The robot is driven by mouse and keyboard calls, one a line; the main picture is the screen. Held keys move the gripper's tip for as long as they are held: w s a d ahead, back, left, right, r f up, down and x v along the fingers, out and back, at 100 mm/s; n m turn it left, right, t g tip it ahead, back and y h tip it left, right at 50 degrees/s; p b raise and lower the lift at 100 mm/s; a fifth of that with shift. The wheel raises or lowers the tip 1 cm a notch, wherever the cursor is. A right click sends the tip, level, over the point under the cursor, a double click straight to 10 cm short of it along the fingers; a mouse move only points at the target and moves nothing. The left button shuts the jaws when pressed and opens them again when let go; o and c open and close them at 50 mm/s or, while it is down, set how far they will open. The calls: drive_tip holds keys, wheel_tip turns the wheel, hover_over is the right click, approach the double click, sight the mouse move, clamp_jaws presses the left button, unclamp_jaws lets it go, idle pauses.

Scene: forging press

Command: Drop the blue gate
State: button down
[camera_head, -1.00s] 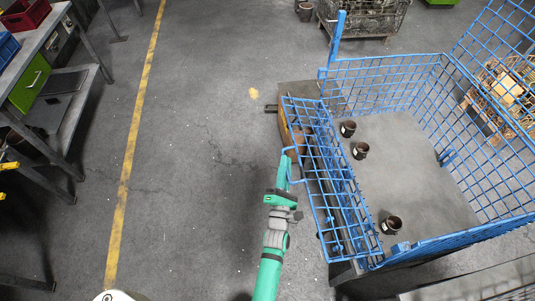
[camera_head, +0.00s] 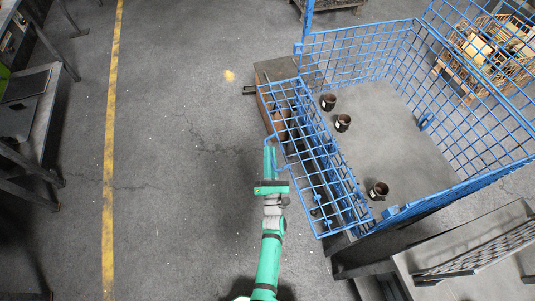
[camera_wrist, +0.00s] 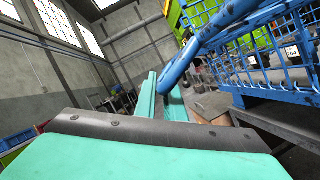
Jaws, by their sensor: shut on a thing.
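The blue gate (camera_head: 312,170) is a wire mesh panel on the near left side of a blue mesh cage (camera_head: 360,57). It leans outward from the cage, with its outer edge over the floor. My gripper (camera_head: 270,150) is at the outer edge of the gate and shut on its blue handle bar (camera_head: 272,139). In the wrist view, the bar (camera_wrist: 185,65) passes between the two green fingers (camera_wrist: 161,100). The exact contact is partly hidden by the fingers.
Several dark cups stand around the cage floor (camera_head: 390,125), one near the gate (camera_head: 378,190). A grey bench (camera_head: 25,110) is at the left. The floor (camera_head: 185,190) between the bench and the cage is clear, with a yellow line (camera_head: 112,130). A grey sloped surface (camera_head: 440,255) is at the lower right.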

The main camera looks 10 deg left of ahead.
drive_tip(key=shift+d+r, duration=0.1)
drive_tip(key=shift+d, duration=0.05)
drive_tip(key=c, duration=1.8)
unclamp_jaws()
drive_tip(key=shift+c, duration=0.2)
drive_tip(key=shift+s, duration=0.1)
drive_tip(key=v, duration=1)
drive_tip(key=shift+s, duration=0.3)
